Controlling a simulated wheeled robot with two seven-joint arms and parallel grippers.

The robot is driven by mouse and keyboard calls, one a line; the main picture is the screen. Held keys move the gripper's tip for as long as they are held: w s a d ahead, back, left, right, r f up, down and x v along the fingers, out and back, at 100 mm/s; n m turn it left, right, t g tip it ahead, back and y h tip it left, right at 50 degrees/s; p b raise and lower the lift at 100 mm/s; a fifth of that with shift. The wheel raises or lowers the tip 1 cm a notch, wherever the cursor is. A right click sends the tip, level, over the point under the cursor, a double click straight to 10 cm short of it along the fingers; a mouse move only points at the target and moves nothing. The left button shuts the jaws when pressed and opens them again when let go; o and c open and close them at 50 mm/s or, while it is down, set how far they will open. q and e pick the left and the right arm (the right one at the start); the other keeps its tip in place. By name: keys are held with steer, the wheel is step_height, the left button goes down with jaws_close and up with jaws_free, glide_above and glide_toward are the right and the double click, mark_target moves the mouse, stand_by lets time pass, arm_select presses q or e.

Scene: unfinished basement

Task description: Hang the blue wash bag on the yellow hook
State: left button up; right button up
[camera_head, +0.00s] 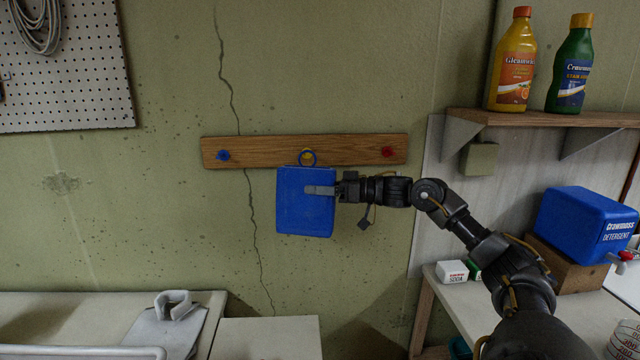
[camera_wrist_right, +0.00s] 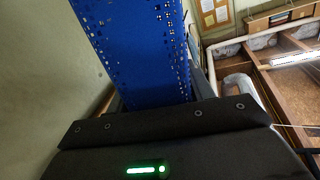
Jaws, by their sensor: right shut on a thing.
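The blue wash bag (camera_head: 304,215) is upright in front of the wall, just below a wooden hook rail (camera_head: 260,150). Its blue ring stands up from the top edge and frames the yellow hook (camera_head: 307,155) at the rail's middle. I cannot tell whether the ring is around the hook or only in front of it. My right gripper (camera_head: 322,190) reaches in from the right and is shut on the bag's right side. In the right wrist view the perforated blue bag (camera_wrist_right: 140,50) fills the upper middle. My left gripper is not in view.
The rail also has a blue hook (camera_head: 223,155) at left and a red hook (camera_head: 387,152) at right. A shelf (camera_head: 540,117) with two bottles is at upper right. A blue detergent container (camera_head: 582,228) stands at right. Pale worktops lie below.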

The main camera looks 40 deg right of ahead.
steer(key=shift+w+d+f+p, duration=0.2)
steer(key=shift+w+d+p, duration=0.45)
steer(key=shift+p, duration=0.2)
steer(key=shift+w+d+f+p, duration=0.2)
steer(key=shift+w+d+p, duration=0.35)
steer(key=shift+w+p, duration=0.25)
steer(key=shift+w+d+f+p, duration=0.2)
steer(key=shift+w+d+p, duration=0.45)
steer(key=shift+p, duration=0.25)
steer(key=o, duration=1.1)
steer(key=shift+f, duration=0.1)
